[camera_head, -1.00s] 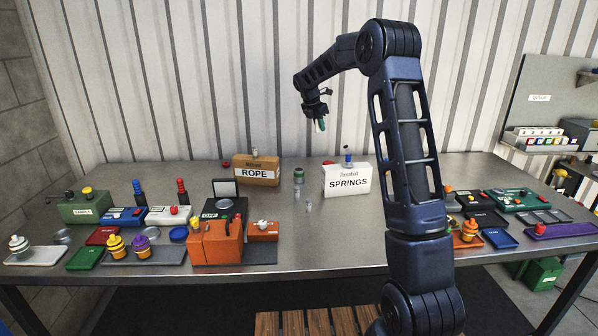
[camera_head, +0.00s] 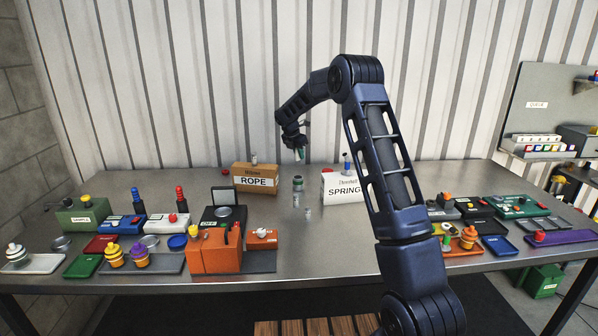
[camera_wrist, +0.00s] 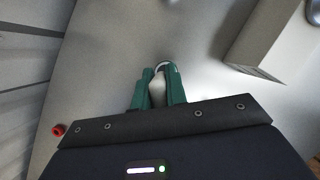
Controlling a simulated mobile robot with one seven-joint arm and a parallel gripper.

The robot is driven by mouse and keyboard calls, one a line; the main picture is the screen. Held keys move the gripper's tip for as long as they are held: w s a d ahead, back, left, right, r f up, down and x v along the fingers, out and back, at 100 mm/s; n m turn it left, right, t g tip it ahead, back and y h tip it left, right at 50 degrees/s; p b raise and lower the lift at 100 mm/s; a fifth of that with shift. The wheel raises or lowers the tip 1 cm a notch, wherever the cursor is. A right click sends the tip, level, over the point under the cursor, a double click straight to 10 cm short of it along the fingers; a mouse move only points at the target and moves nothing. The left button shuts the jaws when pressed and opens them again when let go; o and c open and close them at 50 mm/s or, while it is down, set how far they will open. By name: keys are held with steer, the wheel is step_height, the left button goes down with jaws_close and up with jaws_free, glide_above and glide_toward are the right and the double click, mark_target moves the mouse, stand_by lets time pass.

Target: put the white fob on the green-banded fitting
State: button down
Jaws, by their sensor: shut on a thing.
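My gripper (camera_head: 301,155) hangs above the back middle of the bench, between and above the two labelled boxes. In the wrist view its green fingers (camera_wrist: 158,88) are shut on the white fob (camera_wrist: 157,93), a pale piece mostly hidden between them. A pale, dark-edged ring shows just past the fingertips; I cannot tell what it belongs to. The green-banded fitting (camera_head: 298,184) stands upright on the bench below my gripper, a grey cylinder with a green band near its top. In the head view the gripper is clearly above it and apart from it.
The ROPE box (camera_head: 256,179) stands left of the fitting and the white SPRINGS box (camera_head: 340,187) right of it. A small clear piece (camera_head: 308,212) lies in front. Orange blocks (camera_head: 215,250) and several trays fill the left; more trays lie right. A corrugated wall is behind.

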mark_target(299, 177)
steer(key=shift+f, duration=4.15)
steer(key=shift+f, duration=0.1)
steer(key=c, duration=1.4)
jaws_free()
